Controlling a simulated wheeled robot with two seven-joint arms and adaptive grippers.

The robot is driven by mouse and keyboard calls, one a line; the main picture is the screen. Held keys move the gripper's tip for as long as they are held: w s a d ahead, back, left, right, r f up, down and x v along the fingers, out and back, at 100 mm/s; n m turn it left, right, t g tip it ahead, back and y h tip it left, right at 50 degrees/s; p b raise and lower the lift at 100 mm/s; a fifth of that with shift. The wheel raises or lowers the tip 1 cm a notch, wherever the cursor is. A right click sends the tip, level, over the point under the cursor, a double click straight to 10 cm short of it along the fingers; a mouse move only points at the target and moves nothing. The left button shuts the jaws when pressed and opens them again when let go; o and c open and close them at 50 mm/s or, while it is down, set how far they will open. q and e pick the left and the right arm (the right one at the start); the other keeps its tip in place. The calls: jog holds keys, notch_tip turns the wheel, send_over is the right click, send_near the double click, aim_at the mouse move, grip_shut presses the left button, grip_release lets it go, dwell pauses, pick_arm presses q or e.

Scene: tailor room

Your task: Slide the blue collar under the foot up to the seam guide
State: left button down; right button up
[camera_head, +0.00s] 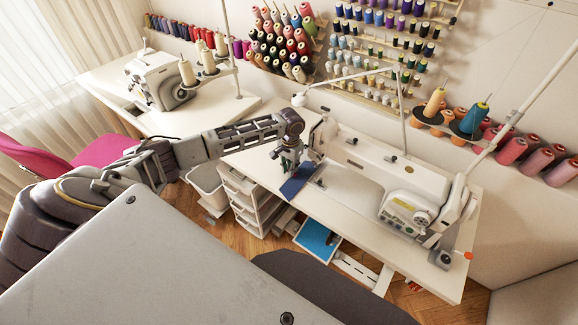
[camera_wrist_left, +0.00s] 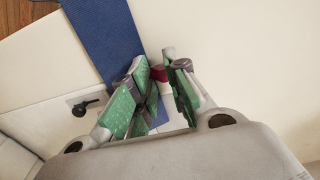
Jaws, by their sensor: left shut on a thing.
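The blue collar (camera_head: 297,183) is a flat strip on the white sewing table, at the left end of the white sewing machine (camera_head: 362,165). My left gripper (camera_head: 289,164) reaches down onto its far end. In the left wrist view the collar (camera_wrist_left: 103,35) runs from the top edge down behind the green-padded left finger. The left gripper (camera_wrist_left: 164,88) is shut on it, though the fingers hide the contact. A small dark red piece (camera_wrist_left: 158,73) shows between the fingertips; I cannot tell what it is. The foot and seam guide cannot be made out clearly. My right gripper is out of view.
The sewing table (camera_head: 440,275) has bare room at its front right. A second sewing machine (camera_head: 160,80) stands on another table at the back left. White drawers (camera_head: 248,200) stand below the table edge. A pink chair (camera_head: 105,150) is at the left. Thread racks (camera_head: 375,70) line the wall.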

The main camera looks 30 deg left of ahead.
pick_arm(q)
jog(key=shift+d, duration=0.15)
jog(key=c, duration=1.3)
grip_release()
notch_tip(320, 180, up, 12)
dwell(0.5)
